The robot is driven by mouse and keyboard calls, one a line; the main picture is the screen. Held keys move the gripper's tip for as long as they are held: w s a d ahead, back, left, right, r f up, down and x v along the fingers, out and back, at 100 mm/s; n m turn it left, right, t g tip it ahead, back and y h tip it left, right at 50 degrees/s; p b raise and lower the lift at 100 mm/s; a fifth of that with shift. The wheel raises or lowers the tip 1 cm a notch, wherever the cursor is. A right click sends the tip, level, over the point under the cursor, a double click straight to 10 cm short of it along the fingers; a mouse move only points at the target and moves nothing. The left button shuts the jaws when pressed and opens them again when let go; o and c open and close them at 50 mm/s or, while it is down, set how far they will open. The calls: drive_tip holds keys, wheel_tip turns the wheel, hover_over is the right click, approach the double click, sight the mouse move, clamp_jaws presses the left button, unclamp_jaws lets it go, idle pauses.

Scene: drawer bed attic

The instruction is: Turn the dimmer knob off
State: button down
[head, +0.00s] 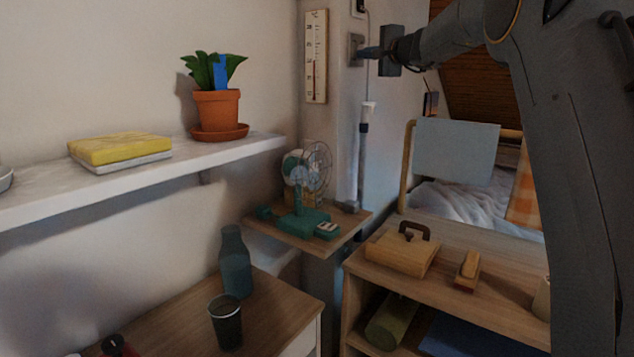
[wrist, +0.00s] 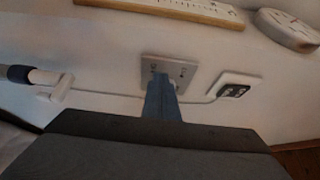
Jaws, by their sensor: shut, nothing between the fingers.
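A grey metal wall plate (wrist: 147,62) is fixed to the white wall in the wrist view; it also shows at the top of the head view (head: 353,44). My gripper (wrist: 160,80) is shut and empty, with its fingertips in front of the middle of this plate. In the head view my gripper (head: 366,53) reaches left to the plate from the arm. The dimmer knob cannot be made out; the fingertips cover the middle of the plate. I cannot tell whether they touch a knob or the plate.
Beside the plate are a white socket with a black plug (wrist: 233,90) and its cable. A wooden thermometer board (head: 316,57) hangs nearby. A green fan (head: 303,195) rests on a small shelf, and a potted plant (head: 216,108) on another.

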drive_tip(key=shift+s+a+f+b, duration=0.15)
drive_tip(key=shift+s+f+b, duration=0.05)
drive_tip(key=shift+b, duration=0.65)
drive_tip(key=shift+s, duration=0.1)
drive_tip(key=s+d+b, duration=0.1)
drive_tip(key=d, duration=0.1)
drive_tip(key=s+d+b, duration=0.2)
drive_tip(key=shift+s+d, duration=0.2)
drive_tip(key=shift+d, duration=0.2)
drive_tip(key=shift+r+p, duration=0.15)
drive_tip(key=shift+p, duration=0.15)
drive_tip(key=r+p, duration=0.1)
drive_tip(key=p, duration=0.4)
drive_tip(key=r+p, duration=0.1)
drive_tip(key=p, duration=0.5)
drive_tip(key=shift+s+d, duration=0.15)
drive_tip(key=shift+d, duration=0.15)
drive_tip(key=p, duration=0.3)
drive_tip(key=shift+s+d+r, duration=0.1)
drive_tip(key=shift+d, duration=0.05)
drive_tip(key=shift+p, duration=0.35)
